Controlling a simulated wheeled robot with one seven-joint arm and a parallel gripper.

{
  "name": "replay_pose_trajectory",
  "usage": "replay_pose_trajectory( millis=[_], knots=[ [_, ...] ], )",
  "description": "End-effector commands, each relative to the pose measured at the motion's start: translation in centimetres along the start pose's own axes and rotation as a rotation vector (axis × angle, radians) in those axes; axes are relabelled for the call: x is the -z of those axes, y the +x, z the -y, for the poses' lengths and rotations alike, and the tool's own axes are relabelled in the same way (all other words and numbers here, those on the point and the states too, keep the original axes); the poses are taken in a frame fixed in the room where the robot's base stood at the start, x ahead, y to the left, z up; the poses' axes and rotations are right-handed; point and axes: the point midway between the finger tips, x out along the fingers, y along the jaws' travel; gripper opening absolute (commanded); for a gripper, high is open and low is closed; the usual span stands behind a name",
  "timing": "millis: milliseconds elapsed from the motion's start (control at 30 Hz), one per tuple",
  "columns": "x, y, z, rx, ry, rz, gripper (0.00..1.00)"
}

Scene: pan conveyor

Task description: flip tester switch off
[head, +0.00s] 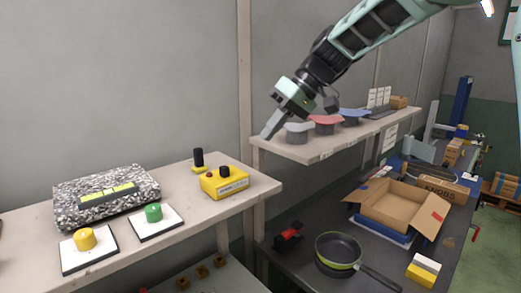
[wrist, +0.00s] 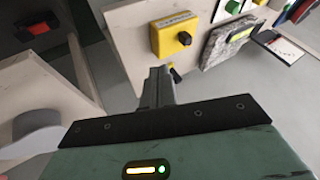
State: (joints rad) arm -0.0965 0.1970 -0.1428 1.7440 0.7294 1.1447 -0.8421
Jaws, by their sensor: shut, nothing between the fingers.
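A yellow tester box (head: 225,184) with a black knob on top stands near the right end of the left shelf in the head view. It also shows in the wrist view (wrist: 165,35), with its black knob (wrist: 185,38). A black upright handle on a small yellow base (head: 198,162) stands just behind the box. My gripper (head: 268,133) is shut and empty, in the air above and to the right of the box, close to the left end of the far shelf. In the wrist view the closed fingers (wrist: 158,76) point toward the box, apart from it. Which way the switch is set cannot be told.
A speckled block (head: 105,197), a yellow button (head: 84,239) and a green button (head: 153,213) share the left shelf (head: 190,225). The far shelf (head: 330,148) bears grey, red and blue knobs. A pan (head: 340,250) and open carton (head: 395,205) lie below.

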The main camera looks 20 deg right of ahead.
Motion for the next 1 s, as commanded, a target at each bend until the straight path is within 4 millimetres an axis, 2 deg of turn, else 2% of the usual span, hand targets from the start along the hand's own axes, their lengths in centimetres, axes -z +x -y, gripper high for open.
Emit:
replay_pose_trajectory(
  millis=[100, 267, 833, 933, 1000],
  knots=[
    [0.0, -1.6, -0.2, -0.002, -0.001, -0.003, 0.00],
    [0.0, -2.8, -0.1, -0.002, 0.001, -0.001, 0.00],
    [0.0, -2.9, -0.1, -0.001, 0.001, 0.000, 0.00],
    [-1.4, -0.8, 1.3, -0.002, 0.013, 0.044, 0.00],
    [-3.3, 1.7, 3.0, -0.013, 0.027, 0.097, 0.00]
  ],
)
